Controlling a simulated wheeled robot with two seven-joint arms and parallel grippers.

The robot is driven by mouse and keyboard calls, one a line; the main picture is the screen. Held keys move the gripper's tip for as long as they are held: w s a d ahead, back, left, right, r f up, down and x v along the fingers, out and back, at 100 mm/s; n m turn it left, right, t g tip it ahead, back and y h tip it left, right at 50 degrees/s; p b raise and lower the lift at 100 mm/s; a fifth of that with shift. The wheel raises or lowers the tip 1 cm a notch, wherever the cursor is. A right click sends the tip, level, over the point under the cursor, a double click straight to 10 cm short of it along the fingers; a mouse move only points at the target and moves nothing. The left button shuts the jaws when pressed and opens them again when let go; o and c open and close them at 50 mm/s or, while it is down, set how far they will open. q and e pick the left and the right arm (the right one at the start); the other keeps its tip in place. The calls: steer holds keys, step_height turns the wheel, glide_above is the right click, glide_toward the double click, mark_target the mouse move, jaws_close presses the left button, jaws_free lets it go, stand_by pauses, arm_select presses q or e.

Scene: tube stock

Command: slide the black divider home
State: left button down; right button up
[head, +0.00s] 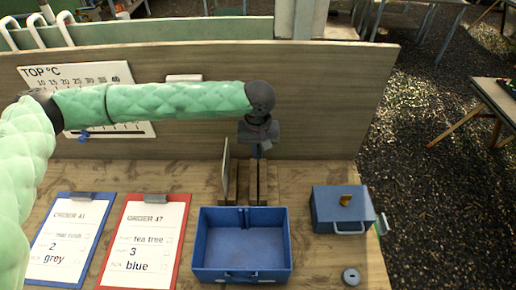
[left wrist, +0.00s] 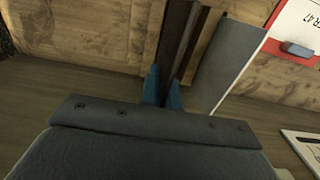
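A wooden slotted rack (head: 272,188) stands on the bench behind the blue tray, with dark strips along it. A dark thin upright panel (head: 226,172) stands at its left side; its grey face shows in the left wrist view (left wrist: 228,62). I cannot tell surely whether this panel or a dark strip in the rack is the black divider. My left gripper (head: 257,152) points down at the far end of the rack, right of the panel. In the left wrist view its blue fingertips (left wrist: 164,88) are close together at a dark strip (left wrist: 178,35); whether they grip it is unclear.
The blue tray (head: 240,273) is in front of the rack. A blue box (head: 330,208) with a small brown item on it stands right. A grey ring (head: 351,277) lies near the front right. Two clipboards (head: 70,240) (head: 145,240) lie left. A wooden back wall (head: 330,100) rises behind.

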steer(key=shift+a, duration=0.1)
arm_select(q)
steer(key=shift+f+p, duration=0.3)
steer(key=shift+f, duration=1.2)
arm_select(e)
steer(key=shift+r, duration=0.25)
arm_select(q)
steer(key=shift+f, duration=1.35)
arm_select(e)
steer(key=shift+f, duration=0.15)
